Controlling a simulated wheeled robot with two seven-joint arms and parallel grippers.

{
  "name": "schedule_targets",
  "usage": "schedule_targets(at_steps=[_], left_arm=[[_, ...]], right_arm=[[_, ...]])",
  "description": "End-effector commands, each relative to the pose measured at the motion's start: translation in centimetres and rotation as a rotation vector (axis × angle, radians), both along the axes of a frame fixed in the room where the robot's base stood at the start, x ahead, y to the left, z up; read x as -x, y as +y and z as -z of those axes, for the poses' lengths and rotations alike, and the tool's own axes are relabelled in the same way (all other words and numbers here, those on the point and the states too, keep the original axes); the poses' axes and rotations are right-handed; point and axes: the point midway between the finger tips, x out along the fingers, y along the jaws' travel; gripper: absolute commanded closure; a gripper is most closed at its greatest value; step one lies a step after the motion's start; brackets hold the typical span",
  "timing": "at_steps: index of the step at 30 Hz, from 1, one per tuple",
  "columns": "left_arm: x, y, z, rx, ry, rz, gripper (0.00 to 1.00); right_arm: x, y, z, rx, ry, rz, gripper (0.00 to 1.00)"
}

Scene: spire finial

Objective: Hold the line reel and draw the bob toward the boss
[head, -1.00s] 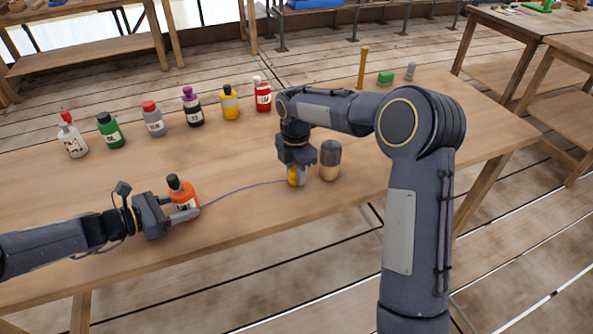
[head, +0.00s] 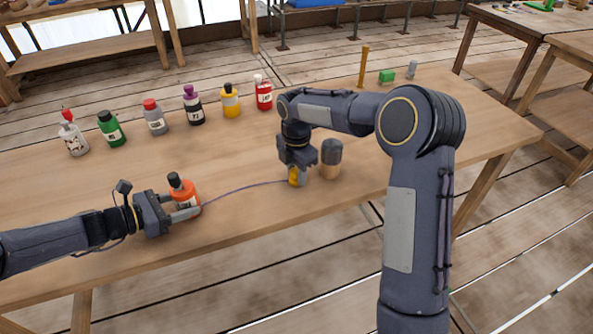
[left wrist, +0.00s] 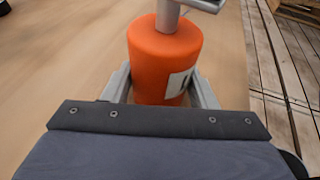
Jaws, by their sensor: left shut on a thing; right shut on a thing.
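The orange line reel (head: 184,194), with a dark cap and a white label, stands upright near the table's front edge. My left gripper (head: 187,205) is shut around its body; the left wrist view shows the reel (left wrist: 165,55) between the two fingers, with a grey metal part on top. A thin purple line (head: 240,188) runs from the reel to the yellow bob (head: 294,178). My right gripper (head: 297,169) points down, shut on the bob and hiding its upper part. The boss (head: 331,158), dark grey above a wooden lower part, stands just right of the bob with a small gap.
A row of several labelled bottles (head: 155,117) stands along the back left of the table (head: 110,185). The tabletop between bottles and line is clear.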

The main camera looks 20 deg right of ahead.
Motion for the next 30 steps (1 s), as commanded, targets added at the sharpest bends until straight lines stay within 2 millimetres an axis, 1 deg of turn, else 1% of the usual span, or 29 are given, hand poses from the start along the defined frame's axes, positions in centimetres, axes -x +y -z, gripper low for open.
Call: schedule_targets(at_steps=[4,5,9,10,11,18,22,26,30], left_arm=[[0.0,0.0,0.0,0.0,0.0,0.0,0.61],[0.0,0.0,0.0,0.0,0.0,0.0,0.61],[0.0,0.0,0.0,0.0,0.0,0.0,0.61],[0.0,0.0,0.0,0.0,0.0,0.0,0.61],[0.0,0.0,0.0,0.0,0.0,0.0,0.61],[0.0,0.0,0.0,0.0,0.0,0.0,0.61],[0.0,0.0,0.0,0.0,0.0,0.0,0.61],[0.0,0.0,0.0,0.0,0.0,0.0,0.61],[0.0,0.0,0.0,0.0,0.0,0.0,0.61]], right_arm=[[0.0,0.0,0.0,0.0,0.0,0.0,0.91],[0.0,0.0,0.0,0.0,0.0,0.0,0.68],[0.0,0.0,0.0,0.0,-0.001,0.0,0.5],[0.0,0.0,0.0,0.0,-0.001,0.0,0.46],[0.0,0.0,0.0,0.0,-0.001,0.0,0.44],[0.0,0.0,0.0,0.0,-0.001,0.0,0.44],[-0.1,0.0,-0.9,-0.001,-0.005,0.001,0.44],[-0.1,0.0,-3.0,0.0,-0.005,0.001,0.44],[-0.1,0.0,-6.1,0.0,-0.007,0.0,0.44]])
